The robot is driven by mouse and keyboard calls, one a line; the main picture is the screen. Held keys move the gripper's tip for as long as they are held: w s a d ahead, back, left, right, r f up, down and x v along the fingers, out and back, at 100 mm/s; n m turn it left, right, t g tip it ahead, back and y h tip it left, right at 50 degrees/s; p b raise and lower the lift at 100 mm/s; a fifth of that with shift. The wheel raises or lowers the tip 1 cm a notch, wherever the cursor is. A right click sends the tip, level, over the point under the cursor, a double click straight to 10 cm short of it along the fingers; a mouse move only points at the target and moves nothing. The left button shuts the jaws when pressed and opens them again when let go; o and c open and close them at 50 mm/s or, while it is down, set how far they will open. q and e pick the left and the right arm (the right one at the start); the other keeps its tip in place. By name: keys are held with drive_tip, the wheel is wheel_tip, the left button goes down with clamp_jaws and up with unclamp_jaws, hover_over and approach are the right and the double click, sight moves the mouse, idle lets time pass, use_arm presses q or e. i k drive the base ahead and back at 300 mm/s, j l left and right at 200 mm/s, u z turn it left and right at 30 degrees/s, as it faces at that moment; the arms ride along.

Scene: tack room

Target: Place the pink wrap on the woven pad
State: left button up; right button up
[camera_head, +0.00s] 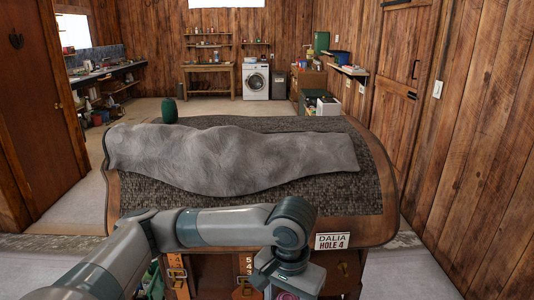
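The dark woven pad (370,190) lies on the brown, round-cornered table top. A large rumpled grey cloth (230,160) lies across the pad and covers its middle. My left arm comes in from the left and bends down in front of the table. Its wrist and gripper end (290,278) are at the bottom edge, where the picture cuts them off, so I cannot see the fingertips. A small pinkish, round patch (287,295) shows at the bottom edge by this wrist. I cannot tell whether it is the pink wrap. My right gripper is not in view.
A dark green object (169,110) stands at the table's far left edge. Bare pad shows along the front and right. A washing machine (255,82) and shelves are far behind.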

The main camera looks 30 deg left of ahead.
sight(285, 126)
drive_tip(key=i+l+u, duration=0.15)
drive_tip(key=i+l, duration=0.7)
drive_tip(key=i, duration=0.15)
